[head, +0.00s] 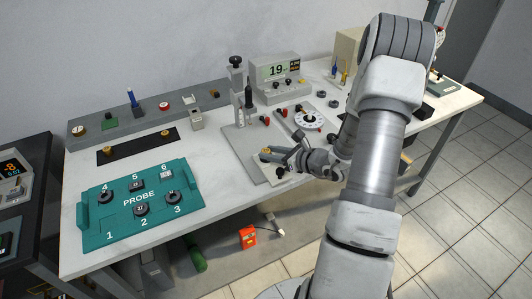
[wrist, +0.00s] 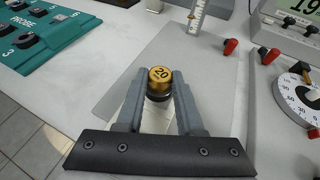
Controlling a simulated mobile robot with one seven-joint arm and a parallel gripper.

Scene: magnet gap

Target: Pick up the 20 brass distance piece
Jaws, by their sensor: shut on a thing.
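The brass distance piece marked 20 (wrist: 160,77) shows its round top between the two grey fingers of my gripper (wrist: 159,92) in the wrist view. A dark ring shows just under its brass top; its lower part is hidden. My gripper is shut on the piece. In the head view my gripper (head: 273,156) is over the grey plate near the bench's front edge, with the small brass top (head: 265,151) at its tips. I cannot tell whether the piece touches the plate.
A teal PROBE tray (head: 100,220) with numbered places lies to the left. A black strip (head: 136,147) with brass pieces lies behind it. A grey stand (head: 237,80), a meter reading 19 (head: 275,72) and a white dial (head: 309,117) stand close by. Bare bench lies between tray and plate.

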